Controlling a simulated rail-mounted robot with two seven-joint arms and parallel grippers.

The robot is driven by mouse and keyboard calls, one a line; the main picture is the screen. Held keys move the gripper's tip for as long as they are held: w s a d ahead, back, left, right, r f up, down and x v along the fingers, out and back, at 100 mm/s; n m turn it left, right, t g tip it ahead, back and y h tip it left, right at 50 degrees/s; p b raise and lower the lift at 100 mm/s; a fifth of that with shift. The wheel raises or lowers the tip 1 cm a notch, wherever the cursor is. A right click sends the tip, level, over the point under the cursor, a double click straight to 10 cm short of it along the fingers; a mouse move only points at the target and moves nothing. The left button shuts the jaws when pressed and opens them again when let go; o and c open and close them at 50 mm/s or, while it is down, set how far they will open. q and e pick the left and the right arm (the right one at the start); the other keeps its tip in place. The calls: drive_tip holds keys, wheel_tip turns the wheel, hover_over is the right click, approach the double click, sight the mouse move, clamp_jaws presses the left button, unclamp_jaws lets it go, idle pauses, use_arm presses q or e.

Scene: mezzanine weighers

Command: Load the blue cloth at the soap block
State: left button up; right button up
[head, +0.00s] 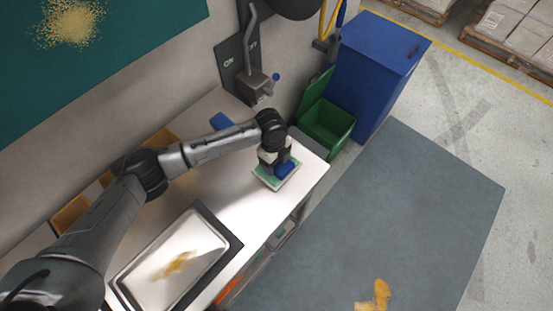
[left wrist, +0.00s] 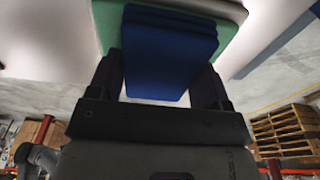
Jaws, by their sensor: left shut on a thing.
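My left gripper (head: 276,163) is over the far right end of the white counter, pointing down. It is shut on the folded blue cloth (head: 285,169), which shows between the two fingers in the left wrist view (left wrist: 168,55). The cloth is at a flat green block with a pale edge (head: 265,178), which looks like the soap block. The block also shows behind the cloth in the left wrist view (left wrist: 232,50). The cloth seems to lie against the block's face, but I cannot tell whether it presses on it. My right gripper is out of view.
A metal tray (head: 150,297) with a yellowish smear lies on the near counter (head: 232,205). Another blue item (head: 221,121) lies by the wall. An open green bin (head: 327,127) and a blue cabinet (head: 372,70) stand past the counter's end. A teal panel with tan specks (head: 110,60) is on the wall.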

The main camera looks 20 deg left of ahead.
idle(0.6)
use_arm(q)
drive_tip(key=shift+f+p, duration=0.15)
drive_tip(key=shift+p, duration=0.15)
idle(0.8)
wheel_tip(320, 180, up, 7)
drive_tip(key=p, duration=0.7)
drive_tip(key=shift+p, duration=0.3)
idle(0.7)
